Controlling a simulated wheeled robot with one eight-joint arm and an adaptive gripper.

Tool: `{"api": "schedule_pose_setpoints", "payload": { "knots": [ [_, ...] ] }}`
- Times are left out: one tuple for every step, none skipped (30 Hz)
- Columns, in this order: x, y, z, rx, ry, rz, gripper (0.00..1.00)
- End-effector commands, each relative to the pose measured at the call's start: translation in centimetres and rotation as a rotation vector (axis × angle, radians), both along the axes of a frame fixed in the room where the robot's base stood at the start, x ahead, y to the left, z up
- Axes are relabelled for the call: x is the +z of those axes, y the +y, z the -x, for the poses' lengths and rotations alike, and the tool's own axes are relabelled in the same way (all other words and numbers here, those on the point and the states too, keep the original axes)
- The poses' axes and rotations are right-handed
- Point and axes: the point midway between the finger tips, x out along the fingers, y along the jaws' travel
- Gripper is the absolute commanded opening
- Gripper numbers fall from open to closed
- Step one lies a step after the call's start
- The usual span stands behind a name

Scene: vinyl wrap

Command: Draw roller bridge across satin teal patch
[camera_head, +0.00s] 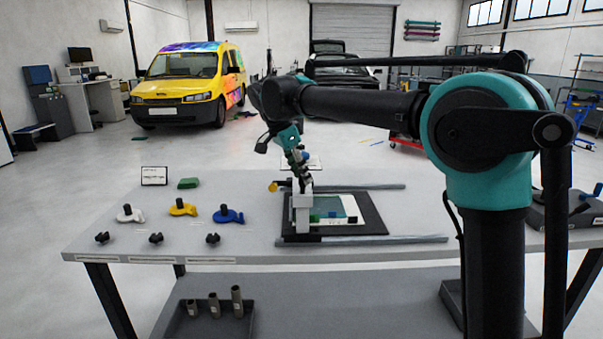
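The roller bridge (303,217) is a pale grey block with an upright part. It stands at the left end of a black board, between two grey rails. The satin teal patch (341,203) lies on a white sheet on the black board (374,223), just right of the bridge. Small green and blue pieces show low on the sheet. My gripper (301,181) points down at the top of the bridge, at its left side over the board. It is too small and dark to tell whether its fingers are closed on the bridge.
The near rail (410,239) and far rail (375,187) run along the board. White, yellow and blue tools (228,216) stand at left on the table (110,225), with black knobs before them. A green block (188,183) and a small sign (154,176) are behind.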

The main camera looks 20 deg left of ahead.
Motion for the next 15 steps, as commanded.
{"api": "schedule_pose_setpoints", "payload": {
  "knots": [
    [0.0, 0.0, 0.0, 0.0, 0.0, 0.0, 0.41],
    [0.0, 0.0, 0.0, 0.0, 0.0, 0.001, 0.41],
    [0.0, -0.1, 0.0, 0.0, 0.0, 0.001, 0.41],
    [0.0, -0.1, 0.0, -0.001, 0.0, 0.001, 0.41],
    [0.0, -0.1, 0.0, -0.001, 0.0, 0.001, 0.41],
    [0.0, -0.1, 0.0, -0.001, 0.0, 0.001, 0.41],
    [0.1, -0.1, 0.0, -0.001, 0.0, 0.001, 0.41],
    [0.2, 0.0, 0.0, 0.0, 0.0, 0.001, 0.41],
    [0.5, 0.0, 0.1, 0.0, 0.0, 0.001, 0.41],
    [0.7, 0.1, 0.2, 0.0, 0.0, 0.001, 0.41],
    [1.1, 0.2, 0.3, 0.0, 0.0, 0.001, 0.41],
    [1.6, 0.4, 0.4, 0.001, 0.0, 0.002, 0.41],
    [2.0, 0.5, 0.6, 0.001, 0.0, 0.002, 0.41],
    [2.5, 0.7, 0.7, 0.001, 0.0, 0.002, 0.41],
    [3.3, 0.9, 0.9, 0.001, 0.0, 0.002, 0.41]
  ]
}}
